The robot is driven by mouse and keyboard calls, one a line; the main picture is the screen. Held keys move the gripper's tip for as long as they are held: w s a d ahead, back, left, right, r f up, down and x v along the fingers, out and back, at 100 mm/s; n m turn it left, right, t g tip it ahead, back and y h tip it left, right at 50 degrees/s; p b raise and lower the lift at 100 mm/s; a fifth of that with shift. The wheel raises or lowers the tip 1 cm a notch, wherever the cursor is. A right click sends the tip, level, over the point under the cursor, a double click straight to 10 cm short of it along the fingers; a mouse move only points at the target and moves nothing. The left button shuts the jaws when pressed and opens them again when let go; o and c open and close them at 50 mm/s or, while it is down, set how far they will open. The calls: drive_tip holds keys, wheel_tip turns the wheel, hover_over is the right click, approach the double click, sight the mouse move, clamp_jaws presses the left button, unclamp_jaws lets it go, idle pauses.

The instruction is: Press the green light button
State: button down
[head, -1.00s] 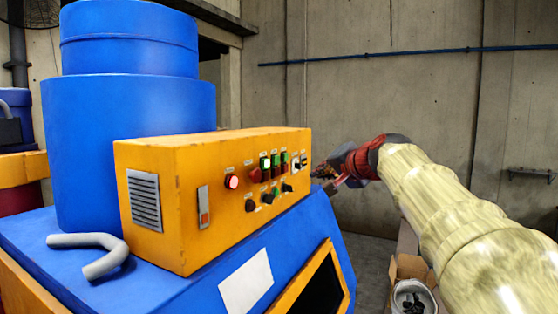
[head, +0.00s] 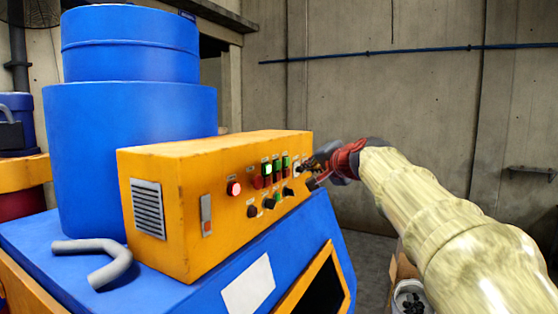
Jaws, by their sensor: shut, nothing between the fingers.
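The orange control box (head: 170,230) stands on the blue machine. Its panel has a lit green light button (head: 267,169) and a darker green one (head: 286,161) to its right. A green round knob (head: 277,196) sits below them. My gripper (head: 306,173) is shut and empty at the right end of the panel, right of both green light buttons. Its tips overlap the panel's right edge in the picture; I cannot tell whether they touch it. They partly cover the white switch plate there.
A lit red light (head: 233,188), a red button (head: 258,182) and black knobs (head: 252,211) share the panel. A grey bent handle (head: 108,258) lies on the blue top (head: 45,230) at left. A cardboard box (head: 402,268) stands at lower right.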

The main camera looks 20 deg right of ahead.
sight(278, 165)
drive_tip(key=shift+w+a+p, duration=0.65)
drive_tip(key=shift+w+a, duration=0.15)
drive_tip(key=shift+w, duration=0.2)
drive_tip(key=shift+w+a+p, duration=0.65)
drive_tip(key=shift+w+a, duration=0.1)
drive_tip(key=shift+w, duration=0.2)
drive_tip(key=shift+w+a, duration=0.15)
drive_tip(key=shift+w+a, duration=0.15)
drive_tip(key=shift+w, duration=0.05)
drive_tip(key=shift+w+a+p, duration=0.25)
drive_tip(key=shift+w+p, duration=0.1)
drive_tip(key=shift+p, duration=0.2)
idle(0.7)
idle(0.4)
drive_tip(key=shift+s+d+b, duration=0.55)
drive_tip(key=shift+s+b, duration=0.15)
drive_tip(key=shift+b, duration=0.15)
